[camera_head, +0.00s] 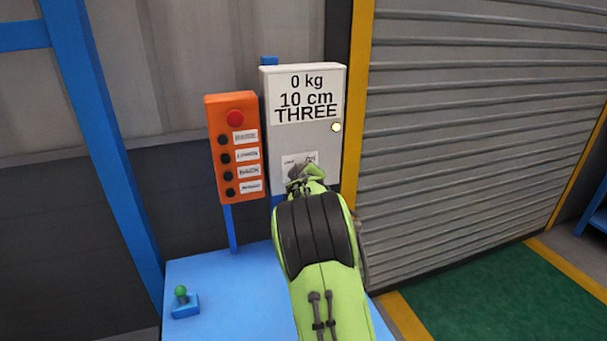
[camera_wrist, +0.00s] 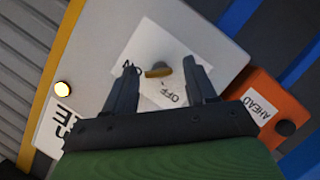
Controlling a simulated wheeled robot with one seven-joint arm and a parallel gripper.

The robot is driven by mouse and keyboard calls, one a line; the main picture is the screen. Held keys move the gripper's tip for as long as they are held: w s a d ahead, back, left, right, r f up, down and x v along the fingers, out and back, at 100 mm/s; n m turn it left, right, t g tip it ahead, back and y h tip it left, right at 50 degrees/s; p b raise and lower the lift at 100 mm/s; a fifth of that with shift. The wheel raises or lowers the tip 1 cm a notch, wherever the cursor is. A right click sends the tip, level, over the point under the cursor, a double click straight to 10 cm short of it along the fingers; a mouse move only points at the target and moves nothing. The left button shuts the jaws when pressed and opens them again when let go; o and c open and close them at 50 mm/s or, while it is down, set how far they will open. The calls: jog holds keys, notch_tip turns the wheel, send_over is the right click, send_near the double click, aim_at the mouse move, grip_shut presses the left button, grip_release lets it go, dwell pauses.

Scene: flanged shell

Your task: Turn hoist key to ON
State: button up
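The hoist key (camera_wrist: 158,72) is a small brass-coloured piece on a white label plate (camera_wrist: 150,45) on the grey control box (camera_head: 304,140). In the wrist view the word OFF is readable on the plate; the other marking is partly hidden by a finger. My gripper (camera_wrist: 160,67) is open, with one dark finger on each side of the key and visible gaps between. Whether the fingertips reach the key's depth is hard to tell. In the head view my gripper (camera_head: 304,175) is in front of the box's lower part and hides the key.
An orange button panel (camera_head: 233,148) with a red button stands left of the box. A pale lamp (camera_head: 336,127) is on the box's right side. A blue table (camera_head: 215,290) with a green-knobbed lever (camera_head: 182,302) is below. A roller shutter (camera_head: 480,120) is at the right.

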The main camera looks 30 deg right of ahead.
jog(key=shift+r, duration=0.1)
jog(key=b+v, duration=0.1)
jog(key=v, duration=1.4)
jog(key=shift+s+a, duration=0.2)
jog(key=shift+s, duration=0.15)
jog(key=s+a+f+m+g+y, duration=0.1)
jog(key=s+a+f+g+y, duration=0.2)
jog(key=s+a, duration=0.7)
jog(key=s+a+f+m+g+y, duration=0.2)
jog(key=s+a+f+g+y, duration=0.2)
jog(key=s+a, duration=0.6)
jog(key=s, duration=0.7)
jog(key=shift+f+y, duration=0.3)
jog(key=shift+f, duration=0.05)
